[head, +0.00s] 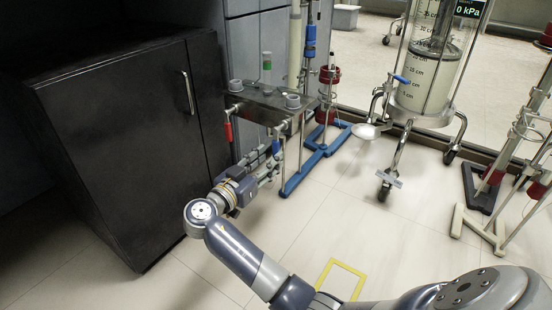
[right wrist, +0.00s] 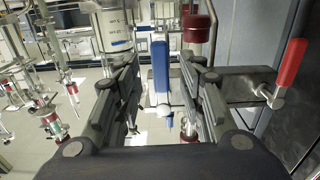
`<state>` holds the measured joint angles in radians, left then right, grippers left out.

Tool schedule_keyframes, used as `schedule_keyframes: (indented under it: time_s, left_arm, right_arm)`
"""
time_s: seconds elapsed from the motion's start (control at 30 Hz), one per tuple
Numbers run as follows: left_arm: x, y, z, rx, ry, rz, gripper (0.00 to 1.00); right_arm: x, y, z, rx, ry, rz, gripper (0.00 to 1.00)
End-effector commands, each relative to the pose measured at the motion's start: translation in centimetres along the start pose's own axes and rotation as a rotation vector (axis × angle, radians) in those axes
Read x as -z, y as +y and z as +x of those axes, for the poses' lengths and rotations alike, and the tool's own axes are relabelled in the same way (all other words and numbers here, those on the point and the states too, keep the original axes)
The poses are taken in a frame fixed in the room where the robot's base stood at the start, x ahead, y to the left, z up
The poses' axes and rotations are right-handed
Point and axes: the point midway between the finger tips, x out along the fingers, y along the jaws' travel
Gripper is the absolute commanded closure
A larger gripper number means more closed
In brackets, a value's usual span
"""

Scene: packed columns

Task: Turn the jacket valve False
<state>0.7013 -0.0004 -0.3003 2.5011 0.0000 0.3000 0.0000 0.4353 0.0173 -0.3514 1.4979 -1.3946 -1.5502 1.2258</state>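My right gripper (head: 266,162) reaches to the metal bench with valves. It is open, its two fingers wide apart in the right wrist view (right wrist: 160,85). A blue lever handle (right wrist: 160,72) hangs upright between the fingers, with gaps on both sides. The blue handle also shows in the head view (head: 276,147), just beyond the gripper. A red lever handle (right wrist: 291,62) is outside the right finger in the wrist view; it hangs at the bench's left in the head view (head: 228,131). No label tells which is the jacket valve. My left gripper is out of view.
A black cabinet (head: 120,140) stands close to the left of my right arm. The bench (head: 262,103) sits by a blue floor frame (head: 310,165). A large glass column (head: 430,60) on a wheeled stand is at the right. The floor between is clear.

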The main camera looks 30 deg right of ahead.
Motion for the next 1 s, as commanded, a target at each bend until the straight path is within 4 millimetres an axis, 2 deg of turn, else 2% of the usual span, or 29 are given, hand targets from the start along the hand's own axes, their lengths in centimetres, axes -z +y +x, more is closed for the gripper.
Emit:
schedule_keyframes:
  time_s: [0.03, 0.1, 0.3, 0.63, 0.67, 0.8, 0.83, 1.0]
  left_arm:
    - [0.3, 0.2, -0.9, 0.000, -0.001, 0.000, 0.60]
    - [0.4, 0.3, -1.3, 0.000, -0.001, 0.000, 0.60]
    - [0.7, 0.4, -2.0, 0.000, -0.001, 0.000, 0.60]
    - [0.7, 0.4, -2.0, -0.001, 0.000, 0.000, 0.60]
    - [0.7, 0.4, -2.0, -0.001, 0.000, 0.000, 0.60]
    - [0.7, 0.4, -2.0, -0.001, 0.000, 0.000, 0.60]
    - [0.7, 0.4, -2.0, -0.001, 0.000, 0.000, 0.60]
    - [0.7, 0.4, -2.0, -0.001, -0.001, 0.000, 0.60]
  right_arm:
    - [-0.3, 0.0, 1.1, -0.003, 0.004, 0.001, 0.63]
    - [-0.3, 0.0, 2.2, 0.000, 0.003, 0.000, 0.63]
    - [-0.1, 0.0, 4.2, 0.000, 0.001, -0.002, 0.63]
    - [0.0, 0.0, 4.6, 0.002, -0.001, -0.003, 0.63]
    - [0.0, 0.0, 4.6, 0.002, -0.001, -0.003, 0.66]
    - [0.0, 0.0, 4.6, 0.001, -0.001, -0.003, 0.97]
    - [0.0, 0.0, 4.6, 0.001, -0.001, -0.003, 1.00]
    - [0.0, 0.0, 4.6, 0.001, -0.001, -0.004, 1.00]
